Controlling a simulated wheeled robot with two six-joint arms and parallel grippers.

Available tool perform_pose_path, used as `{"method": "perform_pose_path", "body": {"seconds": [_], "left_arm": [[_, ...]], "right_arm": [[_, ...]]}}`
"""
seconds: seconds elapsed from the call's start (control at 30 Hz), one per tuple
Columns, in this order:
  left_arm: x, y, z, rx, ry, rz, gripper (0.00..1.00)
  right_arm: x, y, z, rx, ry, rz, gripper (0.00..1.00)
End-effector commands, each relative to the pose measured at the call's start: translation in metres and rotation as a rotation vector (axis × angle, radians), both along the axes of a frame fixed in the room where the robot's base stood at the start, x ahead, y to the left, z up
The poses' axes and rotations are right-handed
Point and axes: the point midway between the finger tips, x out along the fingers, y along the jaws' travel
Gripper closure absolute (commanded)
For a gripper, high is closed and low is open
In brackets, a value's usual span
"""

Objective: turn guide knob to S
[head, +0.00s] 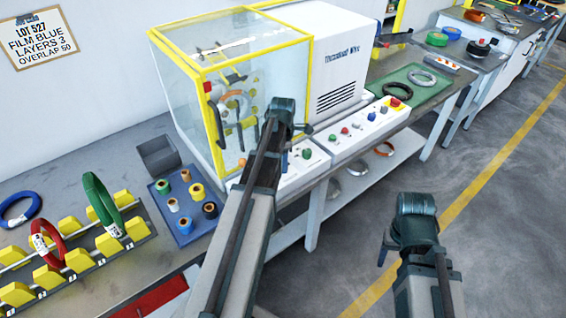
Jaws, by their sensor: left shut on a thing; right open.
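The wrapping machine's white control panel (352,137) runs along the bench front, with several small coloured knobs, among them a green one (306,153), and a red button (395,102). My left gripper (300,129) is over the left part of the panel, in front of the clear guard. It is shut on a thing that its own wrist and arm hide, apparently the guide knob. The knob's pointer and the letter S cannot be read. My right gripper (398,243) is open and empty over the floor, right of the bench.
A clear yellow-framed guard (205,110) stands behind my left gripper. At left are a blue tray of small spools (165,228) and a yellow-blocked rack with coils. A green mat (407,75) holds a coil. A wall sign (38,38) reads LOT 527, FILM BLUE, LAYERS 3, OVERLAP 50.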

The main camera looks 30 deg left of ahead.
Motion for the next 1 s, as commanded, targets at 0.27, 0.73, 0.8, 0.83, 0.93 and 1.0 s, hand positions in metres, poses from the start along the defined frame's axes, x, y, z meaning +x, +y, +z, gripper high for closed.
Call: {"method": "perform_pose_path", "body": {"seconds": [0.27, 0.73, 0.8, 0.83, 0.93, 1.0], "left_arm": [[-0.0003, -0.0004, -0.0002, -0.001, 0.001, 0.030, 1.00], [-0.0002, -0.0003, -0.0001, -0.001, 0.001, 0.029, 0.32], [-0.0001, -0.0003, -0.0001, -0.001, 0.001, 0.029, 0.29], [-0.0001, -0.0003, -0.0001, 0.000, 0.000, 0.029, 0.29], [-0.0001, -0.0002, -0.0001, 0.000, 0.000, 0.029, 0.29], [0.0000, -0.0001, 0.0000, 0.000, 0.000, 0.029, 0.29]], "right_arm": [[0.0000, 0.0000, -0.0002, 0.000, 0.000, 0.000, 0.36], [0.0000, 0.0000, -0.0001, 0.000, 0.000, 0.000, 0.36], [0.0000, 0.0000, -0.0001, 0.000, 0.000, 0.000, 0.36], [0.0000, 0.0000, -0.0001, 0.000, 0.000, 0.000, 0.36], [0.0000, 0.0000, -0.0001, 0.000, 0.000, 0.000, 0.36], [0.0000, 0.0000, 0.0000, 0.000, 0.000, 0.000, 0.36]]}}
